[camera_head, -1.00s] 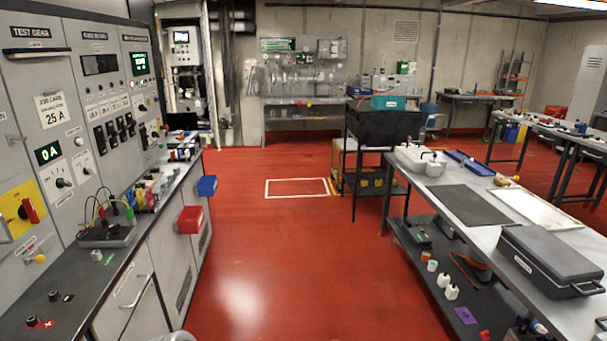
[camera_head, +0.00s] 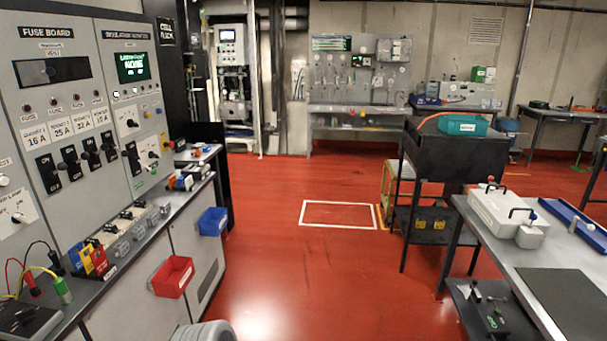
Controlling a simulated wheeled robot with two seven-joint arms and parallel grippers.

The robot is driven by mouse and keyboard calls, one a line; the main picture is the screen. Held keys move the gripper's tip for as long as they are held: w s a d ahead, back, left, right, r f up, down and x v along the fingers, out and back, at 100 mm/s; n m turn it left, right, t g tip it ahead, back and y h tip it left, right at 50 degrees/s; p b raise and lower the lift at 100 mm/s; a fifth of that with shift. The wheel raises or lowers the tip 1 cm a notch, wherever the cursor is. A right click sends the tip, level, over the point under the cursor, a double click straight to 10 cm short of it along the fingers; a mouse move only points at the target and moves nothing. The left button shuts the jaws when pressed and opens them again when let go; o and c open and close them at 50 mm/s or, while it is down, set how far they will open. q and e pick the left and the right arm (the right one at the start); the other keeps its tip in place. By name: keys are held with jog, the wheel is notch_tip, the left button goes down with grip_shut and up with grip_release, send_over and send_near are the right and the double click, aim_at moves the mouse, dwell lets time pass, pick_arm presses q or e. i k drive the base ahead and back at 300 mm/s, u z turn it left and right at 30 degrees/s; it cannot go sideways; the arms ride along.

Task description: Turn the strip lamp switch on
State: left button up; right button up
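The grey fuse board panel (camera_head: 75,95) on the left has a row of black switches, such as the one under the 16 A label (camera_head: 48,173). The panel to the right, with a green-lit display (camera_head: 134,67), has a black switch (camera_head: 133,158) and small knobs. Neither of my grippers is in view.
A bench (camera_head: 115,268) under the panels carries leads and small parts; red (camera_head: 172,276) and blue (camera_head: 213,221) bins hang on its front. A black cart (camera_head: 455,150) and a grey workbench (camera_head: 520,256) stand right. The red floor between is clear around a white-outlined rectangle (camera_head: 339,202).

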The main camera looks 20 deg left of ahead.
aim_at(17, 218)
jog(key=u, duration=0.85)
jog(key=i, duration=1.2)
jog(key=u, duration=1.25)
